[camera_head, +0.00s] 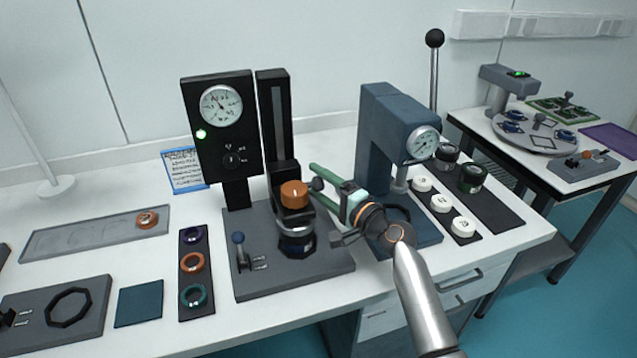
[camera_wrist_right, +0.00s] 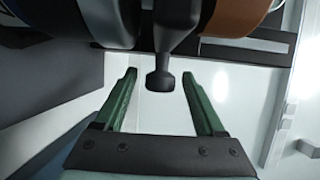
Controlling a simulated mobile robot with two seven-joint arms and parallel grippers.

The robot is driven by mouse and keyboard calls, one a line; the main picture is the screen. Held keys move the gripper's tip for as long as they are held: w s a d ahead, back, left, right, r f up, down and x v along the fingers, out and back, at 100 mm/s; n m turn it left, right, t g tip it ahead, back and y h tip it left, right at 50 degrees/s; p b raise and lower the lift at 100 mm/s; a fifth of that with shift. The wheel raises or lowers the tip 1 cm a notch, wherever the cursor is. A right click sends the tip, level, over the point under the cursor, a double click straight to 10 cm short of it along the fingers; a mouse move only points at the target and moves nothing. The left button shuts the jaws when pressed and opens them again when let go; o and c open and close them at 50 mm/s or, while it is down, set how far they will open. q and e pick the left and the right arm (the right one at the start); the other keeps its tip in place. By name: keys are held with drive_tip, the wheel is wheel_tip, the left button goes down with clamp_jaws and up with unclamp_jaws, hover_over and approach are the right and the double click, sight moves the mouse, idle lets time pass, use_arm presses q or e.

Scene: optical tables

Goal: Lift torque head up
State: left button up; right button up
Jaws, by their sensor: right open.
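The torque head is a black carriage with an orange knob (camera_head: 293,194) on top, mounted on a black upright column (camera_head: 273,110). A dark round piece (camera_head: 297,243) sits below it on the grey base plate. A black handle with a rounded end (camera_head: 318,184) sticks out from the head's right side. My right gripper (camera_head: 316,185) is open at this handle. In the right wrist view, the handle's end (camera_wrist_right: 160,81) lies between the two green fingertips, with a gap on each side. My left gripper is not in view.
A black gauge box (camera_head: 219,120) stands left of the column. A blue press with a dial (camera_head: 385,135) stands close behind and right of my right gripper. A small lever (camera_head: 240,248) rises from the base plate. Coloured rings lie on a dark strip (camera_head: 195,294) to the left.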

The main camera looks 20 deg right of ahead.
drive_tip(key=shift+w+a, duration=0.1)
drive_tip(key=shift+w, duration=0.05)
clamp_jaws()
idle(0.6)
idle(0.9)
